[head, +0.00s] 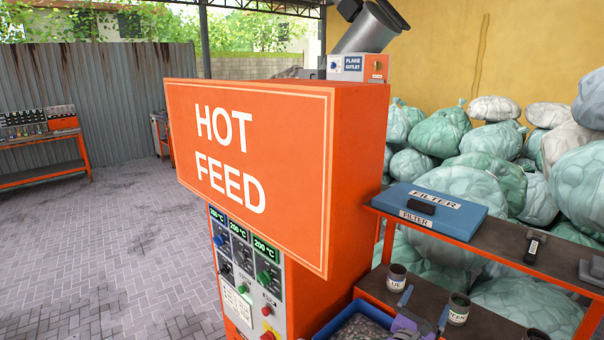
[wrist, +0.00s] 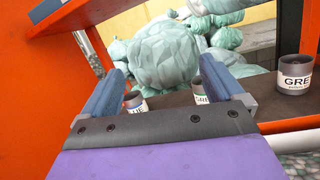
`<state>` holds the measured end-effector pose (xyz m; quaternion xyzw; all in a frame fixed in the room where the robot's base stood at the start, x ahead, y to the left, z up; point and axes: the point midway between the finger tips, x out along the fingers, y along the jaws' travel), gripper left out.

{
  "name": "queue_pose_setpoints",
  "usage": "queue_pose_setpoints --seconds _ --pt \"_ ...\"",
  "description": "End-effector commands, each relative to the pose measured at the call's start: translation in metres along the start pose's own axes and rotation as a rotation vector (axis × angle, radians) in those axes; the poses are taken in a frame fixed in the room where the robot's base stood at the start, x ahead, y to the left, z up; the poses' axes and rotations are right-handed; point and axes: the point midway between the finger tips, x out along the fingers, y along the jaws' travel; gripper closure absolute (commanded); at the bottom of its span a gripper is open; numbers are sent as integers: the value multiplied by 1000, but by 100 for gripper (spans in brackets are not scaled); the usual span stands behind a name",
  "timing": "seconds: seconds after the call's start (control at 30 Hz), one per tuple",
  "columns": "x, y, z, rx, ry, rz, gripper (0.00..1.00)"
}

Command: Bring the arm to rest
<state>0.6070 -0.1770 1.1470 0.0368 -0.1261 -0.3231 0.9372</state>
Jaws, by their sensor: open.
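My gripper (wrist: 163,70) shows in the wrist view with its two blue-grey fingers wide apart and nothing held between them. In the head view my gripper (head: 424,306) is low, right of the orange machine, in front of the shelf with the cups. A cup with a partly hidden label ending "UE" (head: 397,278) stands beyond the left finger; it also shows in the wrist view (wrist: 138,106). A second cup (wrist: 198,97) is partly hidden by the right finger. A cup labelled "GRE…" (wrist: 296,82) stands farther right.
The orange HOT FEED machine (head: 250,170) rises close on the left. A blue FILTER case (head: 440,225) lies on the upper shelf. A blue bin of flakes (head: 330,327) is near my gripper. Bulging bags (head: 480,185) fill the back. Paved floor (head: 100,250) is open at left.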

Motion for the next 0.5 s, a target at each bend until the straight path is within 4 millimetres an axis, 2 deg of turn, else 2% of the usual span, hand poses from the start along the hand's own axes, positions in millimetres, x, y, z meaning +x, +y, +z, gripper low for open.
queue_pose_setpoints --seconds 0.03,0.17,0.2,0.27,0.3,0.4,0.5 --pt "4 -9 20 23 -38 -41 6" --pt "6 -47 77 102 -149 -195 6" --pt "4 -64 98 137 -190 -259 6" --pt "-3 -90 128 192 -249 -361 6" --pt "-10 -108 145 230 -284 -431 6" --pt "-34 -150 179 329 -357 -603 6" --pt "-66 -189 200 432 -408 -779 6"
